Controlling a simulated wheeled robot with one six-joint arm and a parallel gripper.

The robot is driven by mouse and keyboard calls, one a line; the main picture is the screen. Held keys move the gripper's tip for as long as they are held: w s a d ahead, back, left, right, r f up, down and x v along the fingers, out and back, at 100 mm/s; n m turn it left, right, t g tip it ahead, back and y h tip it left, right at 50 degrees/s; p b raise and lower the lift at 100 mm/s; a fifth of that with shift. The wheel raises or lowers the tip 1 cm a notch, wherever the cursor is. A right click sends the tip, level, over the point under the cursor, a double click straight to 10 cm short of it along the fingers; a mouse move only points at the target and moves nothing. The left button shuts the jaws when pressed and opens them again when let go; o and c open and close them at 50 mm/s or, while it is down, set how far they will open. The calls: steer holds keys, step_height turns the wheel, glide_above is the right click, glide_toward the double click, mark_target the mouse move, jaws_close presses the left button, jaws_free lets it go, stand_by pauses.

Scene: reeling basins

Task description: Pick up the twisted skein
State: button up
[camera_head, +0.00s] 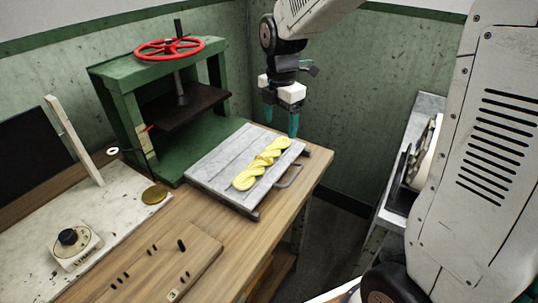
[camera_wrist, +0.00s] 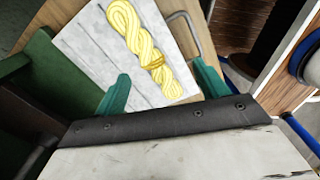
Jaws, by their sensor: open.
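The twisted skein (camera_head: 262,163) is a yellow twist with a narrow tie around it. It lies on a grey board (camera_head: 215,160) with a metal handle, on the wooden table. My gripper (camera_head: 281,122), with teal fingers, is open and empty, pointing down above the board's far edge. In the wrist view the skein (camera_wrist: 138,40) runs from the top edge toward the space between the spread fingertips of my gripper (camera_wrist: 162,92). The fingers do not appear to touch it.
A green press (camera_head: 160,95) with a red wheel (camera_head: 169,49) stands left of the board. A marble slab (camera_head: 95,215) with a dial box (camera_head: 76,246) and a brass disc (camera_head: 154,194) lies left. A wooden peg board (camera_head: 165,262) is in front. A green wall stands behind.

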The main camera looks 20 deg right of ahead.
mark_target(272, 148)
steer(key=w+f+n, duration=0.1)
steer(key=w, duration=0.1)
steer(key=w+f+n, duration=0.1)
steer(key=f+n, duration=0.1)
steer(key=shift+w+a+f, duration=0.15)
steer(key=shift+w+f, duration=0.05)
steer(key=shift+w, duration=0.15)
steer(key=shift+w+f+n, duration=0.15)
steer(key=shift+f+n, duration=0.15)
steer(key=shift+f, duration=0.05)
step_height(272, 148, down, 7)
steer(key=shift+w+f, duration=0.1)
steer(key=shift+w, duration=0.05)
steer(key=c, duration=1.1)
